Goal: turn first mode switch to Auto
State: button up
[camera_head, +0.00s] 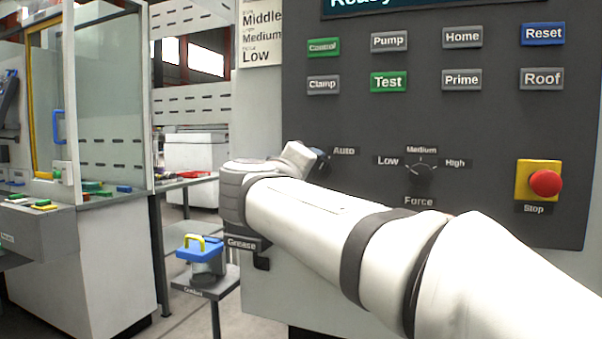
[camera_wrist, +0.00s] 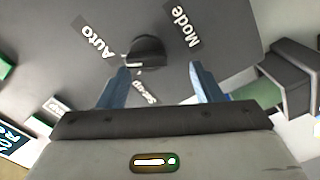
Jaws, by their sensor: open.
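The mode switch is a dark round knob (camera_wrist: 147,50) on the grey panel in the wrist view. The Auto label (camera_wrist: 94,38) is to its left, the Mode label (camera_wrist: 180,25) to its right, and a partly covered label below it. My gripper (camera_wrist: 159,67) is open, its two blue fingers pointing at the panel. The knob is just beyond the fingertips, nearer the left finger; I cannot tell whether they touch. The pointer's setting is unclear. In the head view, my arm hides most of the switch area; the Auto label (camera_head: 343,151) shows beside my wrist.
The grey panel carries a Force dial (camera_head: 421,170), a red Stop button (camera_head: 545,183) and several push buttons above, including Test (camera_head: 388,82). A small stand with a blue-and-yellow item (camera_head: 200,248) is below left. A glass-walled machine (camera_head: 100,95) stands at the left.

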jog(key=v, duration=0.7)
jog(key=shift+s+p, duration=0.2)
jog(key=shift+p, duration=0.2)
jog(key=shift+d, duration=0.15)
jog(key=s+d+f+m+g+p, duration=0.1)
jog(key=s+d+f+g+p, duration=0.15)
jog(key=d+p, duration=0.3)
jog(key=s+d+f+m+g+p, duration=0.1)
jog(key=d+f+g+p, duration=0.1)
jog(key=d+g+p, duration=0.3)
jog(key=s+d+f+m+g+p, duration=0.1)
jog(key=s+d+f+g+p, duration=0.1)
jog(key=d+p, duration=0.35)
jog(key=s+d+f+m+g+y+p, duration=0.2)
jog(key=s+m+g+y+p, duration=0.3)
jog(key=s+p, duration=0.9)
jog(key=shift+d+y+p, duration=0.3)
jog(key=shift+y+p, duration=0.1)
jog(key=shift+p, duration=0.3)
jog(key=shift+s, duration=0.15)
